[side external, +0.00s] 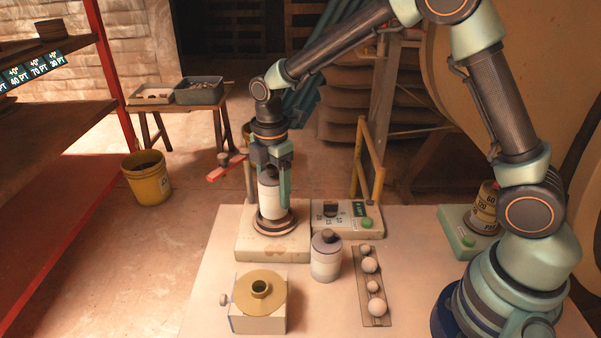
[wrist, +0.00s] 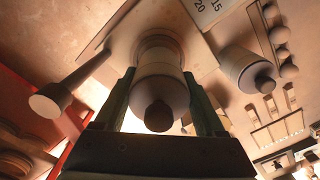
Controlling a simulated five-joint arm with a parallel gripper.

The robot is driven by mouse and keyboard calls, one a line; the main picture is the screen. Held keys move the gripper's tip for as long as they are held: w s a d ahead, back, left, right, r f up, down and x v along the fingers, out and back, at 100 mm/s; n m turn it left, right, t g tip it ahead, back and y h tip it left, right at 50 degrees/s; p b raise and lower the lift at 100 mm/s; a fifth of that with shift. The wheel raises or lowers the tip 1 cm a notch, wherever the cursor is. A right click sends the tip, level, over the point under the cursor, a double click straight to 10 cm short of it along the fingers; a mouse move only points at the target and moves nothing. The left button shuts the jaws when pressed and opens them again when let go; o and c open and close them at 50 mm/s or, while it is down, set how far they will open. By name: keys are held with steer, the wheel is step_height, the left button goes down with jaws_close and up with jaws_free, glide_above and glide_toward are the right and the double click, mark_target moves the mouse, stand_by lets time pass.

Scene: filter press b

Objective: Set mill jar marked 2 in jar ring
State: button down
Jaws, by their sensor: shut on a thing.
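A white mill jar with a dark knob on its lid (side external: 270,198) stands upright between the fingers of my gripper (side external: 271,203), which is shut on it. The jar ring (side external: 274,225) lies on a pale square base, right under the jar. The jar's bottom meets the ring in the side view; I cannot tell whether it is seated or just above. In the wrist view the held jar (wrist: 160,82) lies between both fingers, with the ring (wrist: 159,42) around its far end. A second, similar jar (side external: 326,258) stands free on the table. I cannot read a number on either jar.
A post with a knob (side external: 249,182) rises at the base's left edge. A box with a green button (side external: 350,218) stands to the right. A rack of several pale balls (side external: 373,285) and a block with a brass disc (side external: 259,293) are in front.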

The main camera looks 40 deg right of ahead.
mark_target(272, 166)
steer(key=shift+f, duration=0.95)
steer(key=shift+f, duration=0.15)
jaws_free()
step_height(272, 166, up, 11)
steer(key=shift+r, duration=0.2)
steer(key=shift+s+d+r, duration=0.1)
steer(key=shift+r, duration=0.5)
steer(key=s+d+r+m+t, duration=0.2)
steer(key=s+d+m, duration=0.2)
steer(key=s+m, duration=0.3)
steer(key=s+d+r+m+t, duration=0.2)
steer(key=s+d+m+t, duration=0.1)
steer(key=s+m, duration=0.5)
steer(key=shift+d+r+m+t, duration=0.15)
steer(key=shift+d+m+t, duration=0.15)
steer(key=shift+d+m, duration=0.9)
steer(key=shift+a+m, duration=0.3)
